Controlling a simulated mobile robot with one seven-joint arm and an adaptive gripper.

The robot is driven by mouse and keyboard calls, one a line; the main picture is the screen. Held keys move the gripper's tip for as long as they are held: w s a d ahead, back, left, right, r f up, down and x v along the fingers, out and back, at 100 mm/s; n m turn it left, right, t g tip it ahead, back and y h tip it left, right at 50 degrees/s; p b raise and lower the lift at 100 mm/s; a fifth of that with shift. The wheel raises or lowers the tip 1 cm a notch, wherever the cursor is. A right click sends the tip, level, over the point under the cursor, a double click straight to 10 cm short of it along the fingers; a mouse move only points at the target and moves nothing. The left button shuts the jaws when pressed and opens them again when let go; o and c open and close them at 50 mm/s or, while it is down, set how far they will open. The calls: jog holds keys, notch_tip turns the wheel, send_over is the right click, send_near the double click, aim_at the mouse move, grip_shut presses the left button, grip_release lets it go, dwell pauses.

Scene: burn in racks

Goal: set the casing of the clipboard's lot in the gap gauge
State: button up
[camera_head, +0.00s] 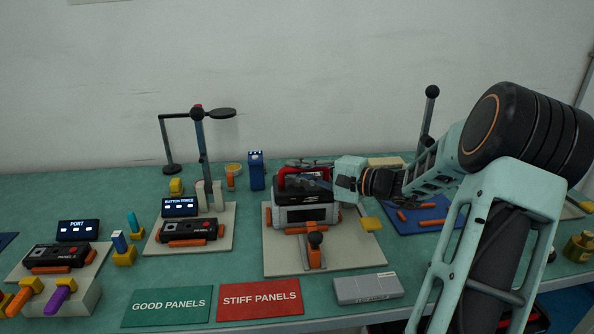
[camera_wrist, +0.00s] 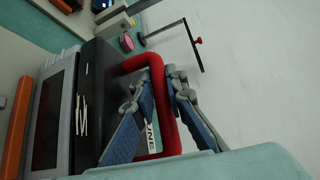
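My gripper (camera_head: 312,177) reaches in from the right at the central station. In the wrist view its two blue-padded fingers (camera_wrist: 159,74) lie on either side of a red handle (camera_wrist: 174,130), close against its bar, and appear shut on it. The handle also shows in the head view (camera_head: 283,178). It stands on a black-topped grey box (camera_head: 306,214) on a beige plate (camera_head: 345,253), with an orange clamp (camera_head: 314,250) in front. I cannot tell which station is the gap gauge. Black casings lie at the PORT (camera_head: 54,256) and BUTTON FORCE (camera_head: 190,231) stations. No clipboard is readable.
A green GOOD PANELS mat (camera_head: 135,311) and a red STIFF PANELS mat (camera_head: 235,304) lie along the front. A grey flat box (camera_head: 368,288) lies to their right. A tall stand (camera_head: 201,145) rises behind BUTTON FORCE. A blue mat (camera_head: 405,227) lies behind my arm.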

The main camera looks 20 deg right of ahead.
jog(key=o, duration=0.5)
jog(key=shift+r, duration=0.1)
jog(key=shift+s, duration=0.1)
